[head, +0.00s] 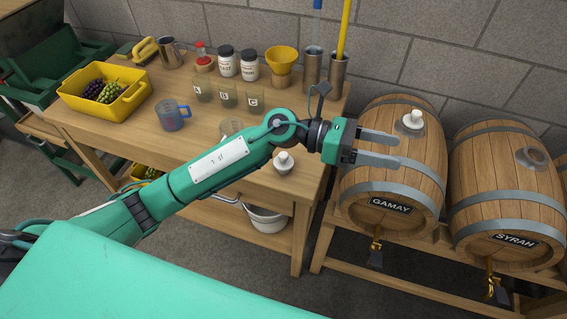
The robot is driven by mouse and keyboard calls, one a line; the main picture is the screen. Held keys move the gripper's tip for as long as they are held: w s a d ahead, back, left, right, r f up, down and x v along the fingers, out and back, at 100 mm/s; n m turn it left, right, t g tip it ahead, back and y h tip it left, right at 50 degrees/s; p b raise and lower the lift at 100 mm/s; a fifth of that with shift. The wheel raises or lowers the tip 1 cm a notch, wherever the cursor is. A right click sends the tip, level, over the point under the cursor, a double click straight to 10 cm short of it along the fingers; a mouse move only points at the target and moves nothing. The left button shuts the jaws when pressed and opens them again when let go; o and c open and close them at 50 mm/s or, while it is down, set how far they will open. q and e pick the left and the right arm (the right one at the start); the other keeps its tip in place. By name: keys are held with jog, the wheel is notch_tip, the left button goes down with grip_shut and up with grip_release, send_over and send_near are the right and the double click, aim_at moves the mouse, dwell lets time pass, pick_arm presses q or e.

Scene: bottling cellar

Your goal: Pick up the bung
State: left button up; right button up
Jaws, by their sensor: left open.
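A white bung (284,163) stands on the wooden table near its front right edge, just below my left forearm. A second white bung (412,121) sits on top of the Gamay barrel (392,172). My left gripper (394,150) is open and empty, its fingers pointing right. In the picture it overlaps the Gamay barrel, below the bung there; how far above or in front of the barrel it is, I cannot tell. My right gripper is not in view.
The Syrah barrel (500,205) at right has a bare round bung hole (531,158).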

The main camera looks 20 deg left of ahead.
pick_arm(q)
notch_tip(320, 180, down, 5)
jog(key=a+m+g+y, duration=0.2)
jog(key=m+y, duration=0.3)
jog(key=m+t+y, duration=0.2)
jog(key=m+y, duration=0.1)
jog(key=y, duration=1.1)
send_over(283, 154)
notch_tip(283, 154, down, 4)
jog(key=f+p, duration=0.1)
jog(key=f, duration=0.7)
jog(key=shift+w, duration=0.2)
jog(key=f, duration=0.1)
jog(key=f+p, duration=0.1)
jog(key=f, duration=0.1)
jog(key=f+p, duration=0.1)
jog(key=shift+s+d+f, duration=0.1)
jog(key=shift+s+f, duration=0.2)
jog(key=shift+f, duration=0.35)
jog(key=c, duration=0.8)
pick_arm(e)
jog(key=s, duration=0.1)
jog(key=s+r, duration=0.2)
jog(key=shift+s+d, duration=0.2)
